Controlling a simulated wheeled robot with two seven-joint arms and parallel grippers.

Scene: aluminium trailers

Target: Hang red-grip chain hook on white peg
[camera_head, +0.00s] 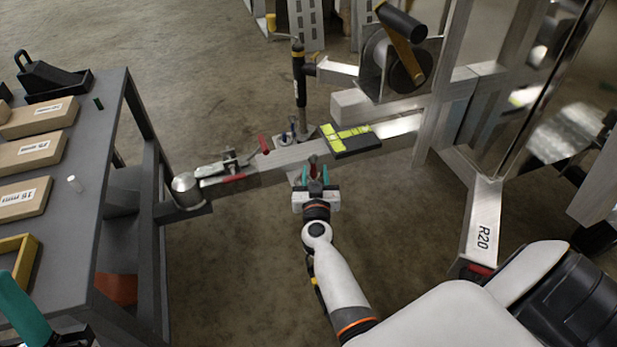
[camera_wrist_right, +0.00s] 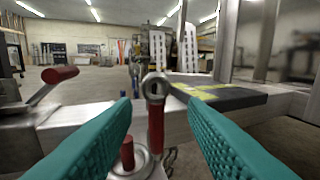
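The red-grip chain hook (camera_wrist_right: 156,120) stands upright in the right wrist view, a metal eye above a red shaft, with some chain beside its lower part. In the head view its red part (camera_head: 313,160) shows small at the trailer drawbar. My right gripper (camera_head: 315,174) is open, its teal fingers wide apart on either side of the hook, with gaps to both. Whether the hook lies fully between the fingertips or beyond them I cannot tell. Only a teal finger of my left gripper (camera_head: 24,308) shows at the lower left edge.
The drawbar (camera_head: 275,160) carries a coupling with a red-handled lever (camera_head: 264,144), a jockey-wheel post (camera_head: 300,85) and a black-and-yellow pad (camera_head: 350,140). A second red knob (camera_wrist_right: 127,153) on a round base is close to the hook. Boxes (camera_head: 28,153) sit on the workbench (camera_head: 92,215).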

